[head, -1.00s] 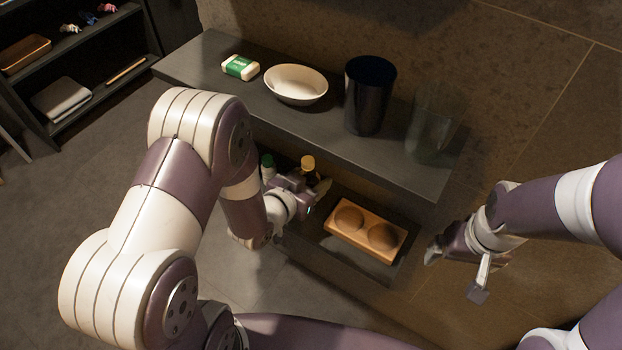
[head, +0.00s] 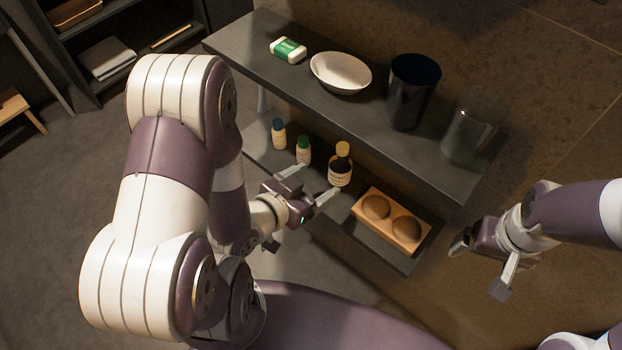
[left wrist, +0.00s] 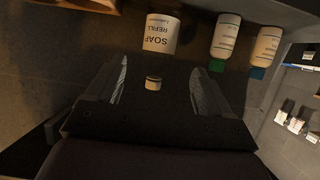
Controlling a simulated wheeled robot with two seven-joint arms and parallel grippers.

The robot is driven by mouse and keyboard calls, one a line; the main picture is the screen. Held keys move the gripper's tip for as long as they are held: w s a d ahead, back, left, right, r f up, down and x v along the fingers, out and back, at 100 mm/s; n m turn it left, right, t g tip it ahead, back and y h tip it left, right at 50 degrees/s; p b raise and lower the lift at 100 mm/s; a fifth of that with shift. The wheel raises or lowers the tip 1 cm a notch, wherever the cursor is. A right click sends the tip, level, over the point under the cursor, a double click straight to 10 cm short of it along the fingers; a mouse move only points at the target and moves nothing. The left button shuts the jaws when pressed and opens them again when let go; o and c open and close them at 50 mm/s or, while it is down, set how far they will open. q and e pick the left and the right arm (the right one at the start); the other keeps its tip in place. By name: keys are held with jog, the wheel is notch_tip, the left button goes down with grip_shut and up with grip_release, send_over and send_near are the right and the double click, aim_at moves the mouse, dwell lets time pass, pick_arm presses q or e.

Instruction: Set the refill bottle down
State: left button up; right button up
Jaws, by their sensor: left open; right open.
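The refill bottle (head: 340,172), dark with a pale label and a tan cap, stands upright on the lower shelf (head: 262,152). In the left wrist view its label (left wrist: 161,33) reads "SOAP REFILL", and its cap shows between my finger lines. My left gripper (head: 318,181) is open and empty in front of the bottle, its fingers pointing toward the shelf and apart from the bottle. My right gripper (head: 479,267) is open and empty, off to the right of the shelf.
A green-capped bottle (head: 303,151) and a blue-capped bottle (head: 279,134) stand left of the refill bottle. A wooden tray with two round hollows (head: 391,218) lies to its right. The upper shelf above holds a soap box (head: 288,50), a white bowl (head: 341,73), a dark cup (head: 413,92) and a glass (head: 468,130).

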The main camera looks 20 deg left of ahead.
pick_arm(q)
jog(key=a+n+g+y, duration=0.2)
jog(key=a+g+y, duration=0.2)
jog(key=a+g, duration=0.15)
jog(key=s+d+r+n+g, duration=0.2)
jog(key=s+d+r+g, duration=0.15)
jog(key=s+g, duration=0.2)
notch_tip(320, 180, up, 18)
jog(key=a+p, duration=0.1)
jog(key=p, duration=1.7)
jog(key=shift+w+r+y, duration=0.25)
jog(key=shift+y, duration=0.05)
jog(key=shift+w, duration=0.1)
